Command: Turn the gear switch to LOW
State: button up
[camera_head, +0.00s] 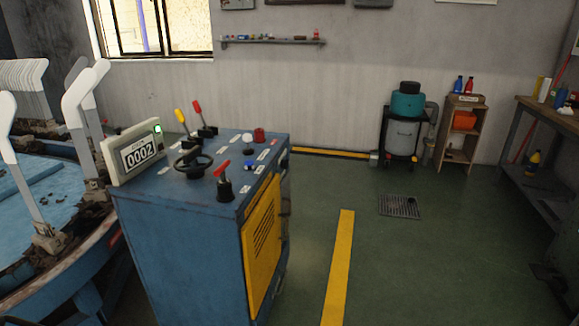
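The blue control cabinet (180,232) stands left of centre, its sloped top carrying several controls. A rotary switch with a red handle on a black base (224,191) sits near the front edge of the top. It may be the gear switch, but the labels are too small to read, so I cannot tell its setting. A black handwheel (193,165) is to its left and behind. A yellow-knobbed lever (181,117) and a red-knobbed lever (197,107) stand at the back. My gripper is not in view.
A display box (132,155) reading 0002 with a lit green lamp is on the cabinet's left. The boarding machine (65,225) stands left. Floor right of the cabinet is clear.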

aim_at(285, 164)
jog(key=i+l, duration=0.6)
jog(key=l, duration=0.2)
jog(key=i+l+u, duration=0.1)
jog(key=i+l, duration=0.5)
jog(key=l, duration=0.2)
jog(key=i+l+u, duration=0.1)
jog(key=i+l, duration=0.5)
jog(key=l, duration=0.25)
jog(key=i+l, duration=0.25)
jog(key=l, duration=0.2)
